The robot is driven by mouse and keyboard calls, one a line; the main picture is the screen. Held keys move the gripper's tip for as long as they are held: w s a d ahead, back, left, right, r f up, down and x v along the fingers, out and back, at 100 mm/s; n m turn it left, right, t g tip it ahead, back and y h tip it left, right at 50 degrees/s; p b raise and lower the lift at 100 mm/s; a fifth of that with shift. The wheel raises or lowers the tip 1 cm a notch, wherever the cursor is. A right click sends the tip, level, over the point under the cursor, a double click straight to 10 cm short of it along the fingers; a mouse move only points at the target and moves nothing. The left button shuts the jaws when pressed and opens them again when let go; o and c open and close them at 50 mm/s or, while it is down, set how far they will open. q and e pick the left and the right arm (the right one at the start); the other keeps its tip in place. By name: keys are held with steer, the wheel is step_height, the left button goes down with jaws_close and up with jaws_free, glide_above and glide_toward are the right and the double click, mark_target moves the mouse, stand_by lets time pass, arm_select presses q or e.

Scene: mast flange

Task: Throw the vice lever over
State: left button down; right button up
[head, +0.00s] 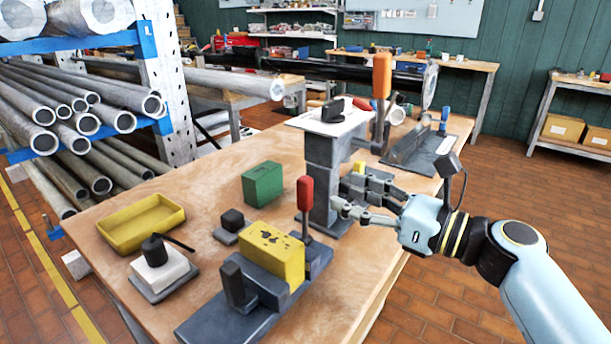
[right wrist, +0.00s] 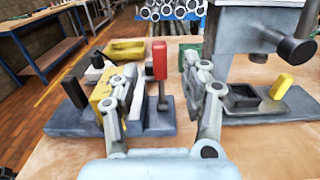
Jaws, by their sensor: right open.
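The vice (head: 215,318) is dark grey and sits at the near edge of the wooden table, with a scuffed yellow block (head: 272,250) between its jaws. Its lever (head: 304,194) has a red grip and stands upright at the vice's right end. My right gripper (head: 347,194) is open and empty, to the right of the lever in the head view. In the right wrist view the red lever (right wrist: 160,62) stands upright between the two spread fingers, beyond their tips, with no contact visible. The vice's yellow block (right wrist: 104,98) is partly hidden by the left finger. My left gripper is out of view.
A grey press column (head: 322,170) stands right behind the lever, near my fingers; an orange-handled lever (head: 382,76) rises behind it. A green block (head: 262,184), yellow tray (head: 140,224) and white block with a black knob (head: 160,268) stand left.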

mark_target(311, 182)
steer(key=x, duration=0.9)
steer(key=shift+w+a, duration=0.1)
steer(key=shift+a, duration=0.15)
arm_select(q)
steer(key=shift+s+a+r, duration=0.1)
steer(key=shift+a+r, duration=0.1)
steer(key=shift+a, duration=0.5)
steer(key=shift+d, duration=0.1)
arm_select(e)
steer(key=shift+c, duration=0.5)
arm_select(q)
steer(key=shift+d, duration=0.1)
arm_select(e)
jaws_close()
